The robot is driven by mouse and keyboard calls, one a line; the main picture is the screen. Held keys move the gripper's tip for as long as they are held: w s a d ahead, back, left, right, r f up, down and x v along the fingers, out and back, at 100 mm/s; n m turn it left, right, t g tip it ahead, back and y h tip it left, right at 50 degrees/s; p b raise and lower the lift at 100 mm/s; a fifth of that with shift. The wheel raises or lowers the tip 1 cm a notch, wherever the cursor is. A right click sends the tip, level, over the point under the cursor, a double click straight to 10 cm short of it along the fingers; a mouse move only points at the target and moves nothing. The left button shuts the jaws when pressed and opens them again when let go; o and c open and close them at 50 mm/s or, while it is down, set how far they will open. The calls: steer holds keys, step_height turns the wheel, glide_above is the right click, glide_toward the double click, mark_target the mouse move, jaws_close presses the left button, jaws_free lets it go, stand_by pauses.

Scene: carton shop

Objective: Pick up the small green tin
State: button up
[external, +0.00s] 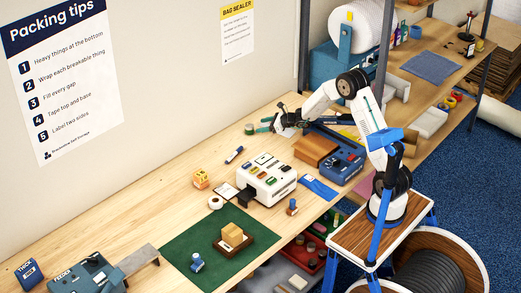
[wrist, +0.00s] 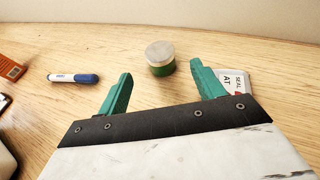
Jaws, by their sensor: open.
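The small green tin (wrist: 160,62) has a silver lid and stands upright on the wooden bench near the wall in the wrist view. It also shows as a tiny shape (external: 249,129) left of my gripper in the external view. My gripper (wrist: 160,76) has two green fingers spread wide with nothing between them that I see held. My gripper also shows at the end of the outstretched arm in the external view (external: 264,124).
A blue and white marker (wrist: 73,78) lies left of the fingers. A white card (wrist: 236,82) lies beside the right finger, partly hidden. An orange box (wrist: 12,68) is at the far left. A white machine (external: 266,180) stands nearer on the bench. Bare wood surrounds the tin.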

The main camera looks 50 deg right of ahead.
mark_target(249, 128)
steer(key=shift+w+f, duration=0.3)
steer(key=x, duration=0.7)
steer(key=shift+w+a+r, duration=0.15)
steer(key=shift+a, duration=0.05)
steer(key=c, duration=1.1)
